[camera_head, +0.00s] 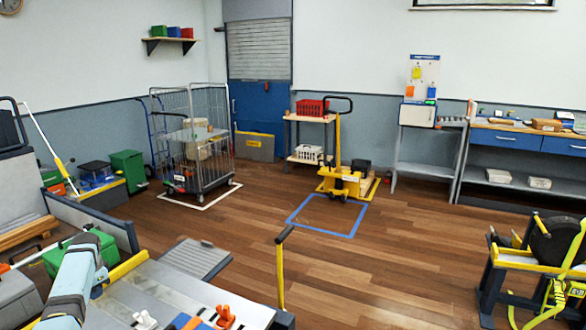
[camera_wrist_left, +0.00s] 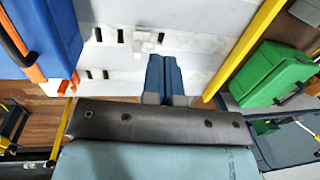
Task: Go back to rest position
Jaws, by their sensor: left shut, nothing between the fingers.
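My right gripper is in neither view.
A blue-and-orange object (camera_wrist_left: 45,40) is at the left of the wrist view, a yellow bar (camera_wrist_left: 245,48) to the right. Orange clamps (camera_head: 225,317) lie at the bench's front. A yellow pallet stacker (camera_head: 340,182) and wire cage trolley (camera_head: 195,140) stand beyond; the middle floor is clear.

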